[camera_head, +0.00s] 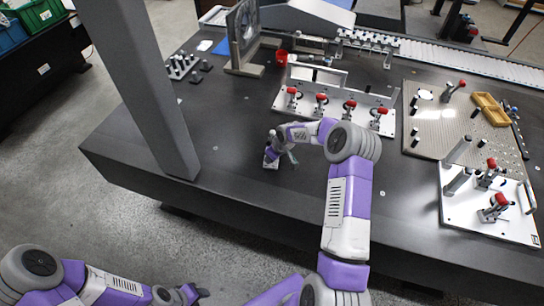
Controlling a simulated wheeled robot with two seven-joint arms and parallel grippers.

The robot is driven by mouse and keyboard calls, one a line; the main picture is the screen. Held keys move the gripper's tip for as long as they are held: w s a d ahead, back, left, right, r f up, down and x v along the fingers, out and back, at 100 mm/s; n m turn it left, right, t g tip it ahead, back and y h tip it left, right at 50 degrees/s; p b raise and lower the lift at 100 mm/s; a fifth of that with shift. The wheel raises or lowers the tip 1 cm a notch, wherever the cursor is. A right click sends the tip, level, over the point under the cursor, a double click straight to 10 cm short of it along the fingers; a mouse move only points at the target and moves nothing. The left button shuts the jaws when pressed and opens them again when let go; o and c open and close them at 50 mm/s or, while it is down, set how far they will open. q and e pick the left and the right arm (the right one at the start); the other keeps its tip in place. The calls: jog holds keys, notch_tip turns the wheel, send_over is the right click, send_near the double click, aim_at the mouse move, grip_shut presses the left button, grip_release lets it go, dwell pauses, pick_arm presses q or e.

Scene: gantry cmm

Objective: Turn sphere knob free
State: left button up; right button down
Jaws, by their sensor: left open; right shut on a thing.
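My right gripper (276,151) is at the front-left part of the dark table, at the end of my purple and white arm, pointing down and left. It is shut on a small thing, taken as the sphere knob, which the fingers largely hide. A small pale base (270,166) shows just below the fingers on the table. The knob's shape and how far it is turned cannot be made out. My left gripper (198,293) is low at the bottom edge, in front of the table and away from it, open and empty.
A grey column (145,90) rises at the table's left. A white fixture plate (345,112) with several red-tipped clamps lies behind the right gripper. Another clamp plate (500,222) and a perforated plate (455,120) lie at right. The dark table (235,190) is clear around the small base.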

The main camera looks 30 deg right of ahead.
jog(key=shift+r, duration=0.1)
dwell(0.7)
jog(key=c, duration=0.9)
grip_release()
jog(key=p+v, duration=0.1)
jog(key=v, duration=0.6)
jog(key=shift+s+r+p, duration=0.1)
jog(key=shift+r+p, duration=0.15)
jog(key=shift+p, duration=0.05)
